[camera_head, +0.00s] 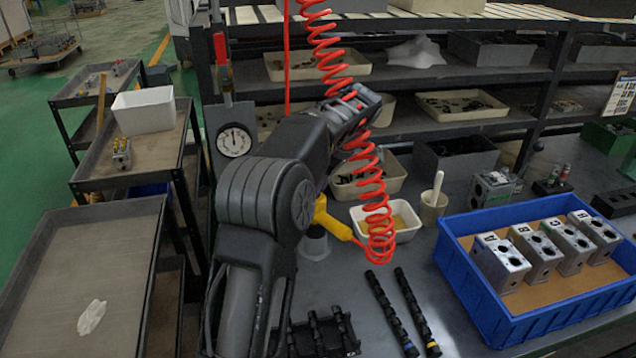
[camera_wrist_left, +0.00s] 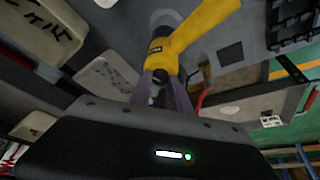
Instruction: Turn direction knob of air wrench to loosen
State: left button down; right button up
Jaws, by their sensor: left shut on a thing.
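The yellow air wrench (camera_head: 333,222) is partly hidden behind my left arm in the head view, above a grey stand (camera_head: 315,246). A coiled red hose joins its handle end. In the left wrist view the wrench (camera_wrist_left: 200,28) runs from top right down to its end between my left gripper's fingers (camera_wrist_left: 160,88). The gripper is shut on that end of the wrench. The direction knob itself is hidden between the fingers, so I cannot tell its setting. My left fingertips are hidden in the head view. My right gripper is not in view.
A blue crate (camera_head: 468,286) with several metal valve blocks stands at the right. Two black rods (camera_head: 393,312) and a black rack (camera_head: 322,335) lie at the front. White trays (camera_head: 402,235) and a cup (camera_head: 432,206) stand behind. The coiled hose (camera_head: 373,190) hangs beside my arm.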

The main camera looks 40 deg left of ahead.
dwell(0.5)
pick_arm(q)
jog(key=c, duration=1.2)
grip_release()
jog(key=shift+r, duration=0.15)
jog(key=p+v, duration=0.5)
jog(key=v, duration=0.2)
jog(key=shift+r, duration=0.3)
jog(key=shift+d+f, duration=0.1)
jog(key=shift+d, duration=0.1)
